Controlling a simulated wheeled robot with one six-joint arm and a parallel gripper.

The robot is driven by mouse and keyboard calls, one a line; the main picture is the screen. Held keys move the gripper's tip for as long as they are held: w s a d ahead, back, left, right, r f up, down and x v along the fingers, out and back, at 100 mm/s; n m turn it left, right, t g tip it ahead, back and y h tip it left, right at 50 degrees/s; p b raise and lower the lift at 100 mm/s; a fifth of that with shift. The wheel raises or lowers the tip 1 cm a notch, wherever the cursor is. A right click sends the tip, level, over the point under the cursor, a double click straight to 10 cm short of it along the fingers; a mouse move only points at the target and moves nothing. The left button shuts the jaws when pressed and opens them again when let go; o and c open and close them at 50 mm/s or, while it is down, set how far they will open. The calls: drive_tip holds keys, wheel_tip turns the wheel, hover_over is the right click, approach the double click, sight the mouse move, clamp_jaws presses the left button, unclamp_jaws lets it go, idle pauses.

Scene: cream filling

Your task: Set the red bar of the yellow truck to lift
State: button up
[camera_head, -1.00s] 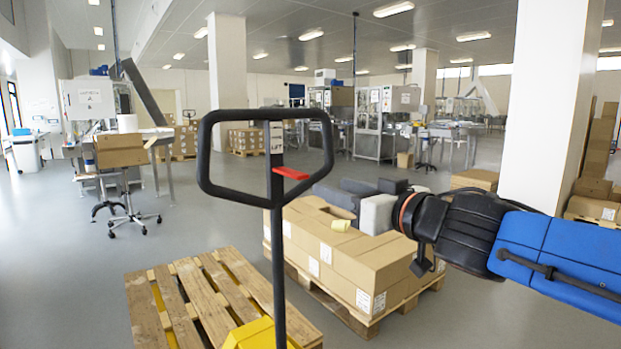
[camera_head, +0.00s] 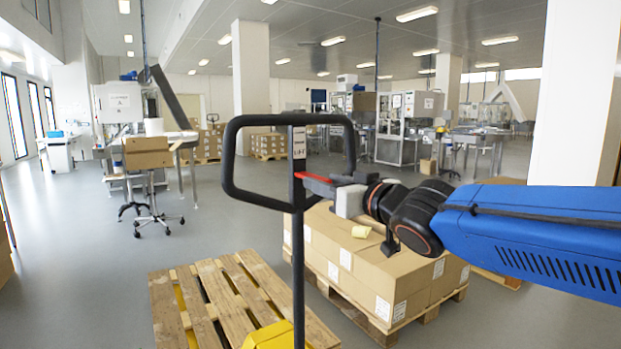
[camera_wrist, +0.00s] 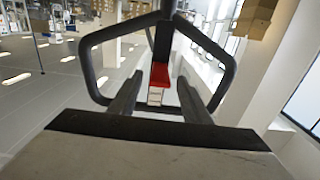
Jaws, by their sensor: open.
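The yellow truck (camera_head: 270,337) stands upright at a wooden pallet, with its black loop handle (camera_head: 229,165) rising in the middle of the head view. The red bar (camera_head: 313,178) sticks out to the right from the handle's stem, under a white label marked LIFT (camera_head: 299,143). My gripper (camera_head: 328,181) is open and reaches in from the right at the bar, partly covering it. In the wrist view the red bar (camera_wrist: 159,75) lies ahead, between the lines of my two dark fingers (camera_wrist: 160,98). I cannot tell whether the fingers touch it.
A wooden pallet (camera_head: 225,295) lies at the truck's forks. Cardboard boxes (camera_head: 385,275) stand on another pallet behind my arm. A white pillar (camera_head: 575,100) rises at the right. The grey floor at the left (camera_head: 75,260) is clear.

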sight(310, 175)
drive_tip(key=shift+x, duration=3.4)
drive_tip(key=shift+s, duration=0.1)
clamp_jaws()
